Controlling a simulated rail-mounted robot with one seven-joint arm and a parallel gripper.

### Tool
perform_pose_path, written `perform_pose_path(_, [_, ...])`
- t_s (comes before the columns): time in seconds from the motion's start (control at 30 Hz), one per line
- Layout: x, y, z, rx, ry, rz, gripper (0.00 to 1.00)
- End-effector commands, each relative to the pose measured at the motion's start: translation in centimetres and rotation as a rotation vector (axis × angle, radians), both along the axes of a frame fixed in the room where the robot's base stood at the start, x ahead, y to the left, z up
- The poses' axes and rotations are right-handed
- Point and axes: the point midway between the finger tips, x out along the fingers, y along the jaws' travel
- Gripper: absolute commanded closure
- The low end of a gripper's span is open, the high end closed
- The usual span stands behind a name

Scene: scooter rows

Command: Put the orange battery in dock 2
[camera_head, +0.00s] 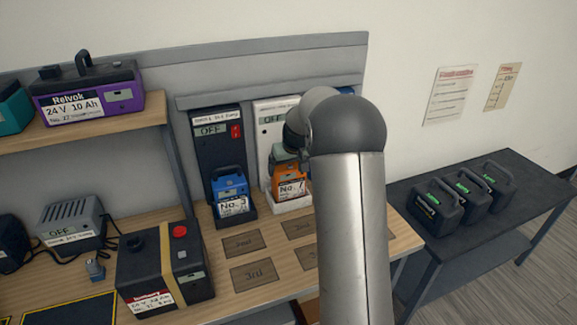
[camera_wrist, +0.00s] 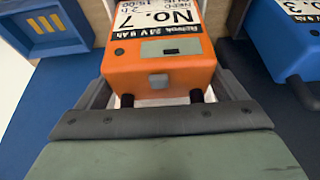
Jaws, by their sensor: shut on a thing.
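The orange battery (camera_head: 289,184), labelled No. 7, is upright at the foot of the white charging dock (camera_head: 272,135), over its white tray (camera_head: 292,204). I cannot tell whether it is fully seated. My gripper (camera_wrist: 160,84) is shut on the orange battery (camera_wrist: 158,68), with a finger on either side in the wrist view. In the head view my arm hides most of the gripper and part of the white dock. The dock's display reads OFF; its small heading is not readable. A dark dock (camera_head: 218,140) to its left, also OFF, holds a blue battery (camera_head: 231,190) labelled No. 3.
The blue battery (camera_wrist: 285,38) stands close beside my gripper, and a blue part with yellow bars (camera_wrist: 45,24) is on its other side. A black battery with a red button (camera_head: 165,270) stands front left. Marked plates (camera_head: 254,273) lie on the wooden bench. Several dark batteries (camera_head: 437,208) stand on the right table.

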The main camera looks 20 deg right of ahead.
Motion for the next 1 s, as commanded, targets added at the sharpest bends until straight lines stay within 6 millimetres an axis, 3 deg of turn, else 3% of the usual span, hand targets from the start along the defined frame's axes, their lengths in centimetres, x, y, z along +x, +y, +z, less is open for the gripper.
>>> perform_pose_path(0.5, [0.1, 0.0, -0.6, -0.002, -0.007, -0.001, 0.8])
perform_pose_path(0.53, [0.1, 0.0, -0.5, -0.002, -0.007, -0.001, 0.01])
perform_pose_path(0.8, [-0.1, 0.0, -0.8, 0.001, 0.003, 0.0, 0.0])
perform_pose_path(1.0, [-1.0, 0.0, 1.6, -0.001, -0.003, 0.0, 0.0])
